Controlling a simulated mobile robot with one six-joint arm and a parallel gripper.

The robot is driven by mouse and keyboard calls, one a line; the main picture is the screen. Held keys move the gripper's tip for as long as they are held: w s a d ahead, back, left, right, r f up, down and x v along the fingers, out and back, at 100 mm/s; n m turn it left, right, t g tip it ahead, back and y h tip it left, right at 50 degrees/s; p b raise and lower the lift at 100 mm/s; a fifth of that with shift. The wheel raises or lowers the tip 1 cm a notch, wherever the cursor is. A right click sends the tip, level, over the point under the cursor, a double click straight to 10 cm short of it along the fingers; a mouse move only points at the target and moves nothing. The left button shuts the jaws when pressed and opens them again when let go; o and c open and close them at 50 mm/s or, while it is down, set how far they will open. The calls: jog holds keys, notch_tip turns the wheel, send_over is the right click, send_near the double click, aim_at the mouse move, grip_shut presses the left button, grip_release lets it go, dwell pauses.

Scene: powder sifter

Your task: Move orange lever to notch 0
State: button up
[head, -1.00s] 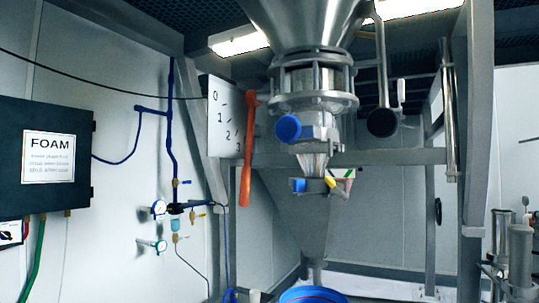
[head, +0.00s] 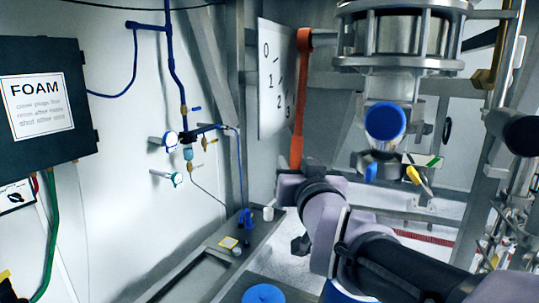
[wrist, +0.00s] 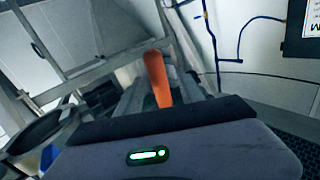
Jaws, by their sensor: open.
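The orange lever (head: 301,98) hangs almost straight down from a pivot at its top, just right of the white scale plate (head: 268,85) marked 0 to 3. Its lower part lies nearest the 3. In the head view its lower end is right behind my wrist, which hides my fingers. In the wrist view the lever (wrist: 157,78) stands up just ahead of my gripper (wrist: 160,92), between the grey fingers. My gripper is open. I cannot tell whether a finger touches the lever.
The steel hopper and flange (head: 400,40) stand right of the lever, with a blue cap (head: 385,121) below. A FOAM box (head: 40,98) and blue piping (head: 172,70) are on the left wall. A blue lid (head: 263,293) sits low in front.

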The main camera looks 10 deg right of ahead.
jog(key=w, duration=0.4)
jog(key=shift+w+d+r+p, duration=0.1)
jog(key=shift+d+r+p, duration=0.05)
jog(key=shift+p, duration=0.15)
jog(key=shift+w, duration=0.45)
jog(key=shift+s, duration=0.15)
grip_shut()
dwell(0.5)
